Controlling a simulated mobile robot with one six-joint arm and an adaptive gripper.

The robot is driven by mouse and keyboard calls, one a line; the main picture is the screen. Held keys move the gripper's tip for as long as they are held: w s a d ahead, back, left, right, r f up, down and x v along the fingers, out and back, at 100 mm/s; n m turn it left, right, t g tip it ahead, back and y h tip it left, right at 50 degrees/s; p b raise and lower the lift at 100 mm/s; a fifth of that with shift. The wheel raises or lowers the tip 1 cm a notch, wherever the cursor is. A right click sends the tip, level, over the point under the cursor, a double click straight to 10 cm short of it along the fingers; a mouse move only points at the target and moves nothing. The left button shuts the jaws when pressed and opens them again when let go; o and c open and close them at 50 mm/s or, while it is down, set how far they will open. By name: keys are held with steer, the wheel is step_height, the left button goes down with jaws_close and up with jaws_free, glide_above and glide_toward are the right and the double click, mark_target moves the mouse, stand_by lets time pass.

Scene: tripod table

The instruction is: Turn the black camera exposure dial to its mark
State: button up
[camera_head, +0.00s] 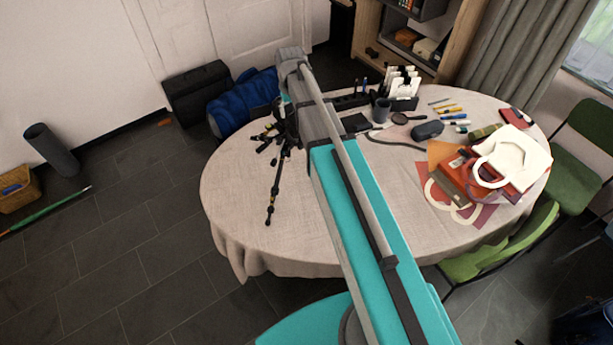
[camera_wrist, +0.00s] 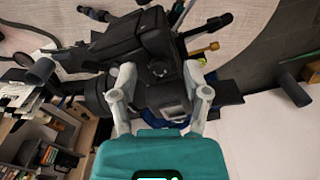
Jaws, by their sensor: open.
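The black camera (camera_wrist: 130,42) fills the upper middle of the wrist view. A small round black part (camera_wrist: 159,70), probably the exposure dial, faces me on its body; I cannot make out a mark. My gripper (camera_wrist: 160,73) is open, its two grey fingers apart on either side of this part. I cannot tell whether either finger touches the camera. The camera there is mostly hidden by my arm, and the gripper cannot be made out.
The round table (camera_head: 240,215) has a pale cloth. A white bag (camera_head: 520,155), an orange-red bag and papers lie at its right. Green chairs (camera_head: 585,150) are at the right; a blue roll is behind.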

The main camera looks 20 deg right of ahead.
mark_target(292, 114)
steer(key=shift+r+m, duration=0.15)
steer(key=shift+m, duration=0.15)
step_height(292, 114, up, 14)
steer(key=p, duration=1.4)
steer(key=s+f+b, duration=1.9)
steer(key=f+b, duration=0.4)
steer(key=f, duration=0.1)
steer(key=shift+s+a+b, duration=0.2)
steer(key=shift+a+b, duration=0.1)
steer(key=shift+a, duration=0.05)
steer(key=shift+r, duration=0.1)
stand_by(1.4)
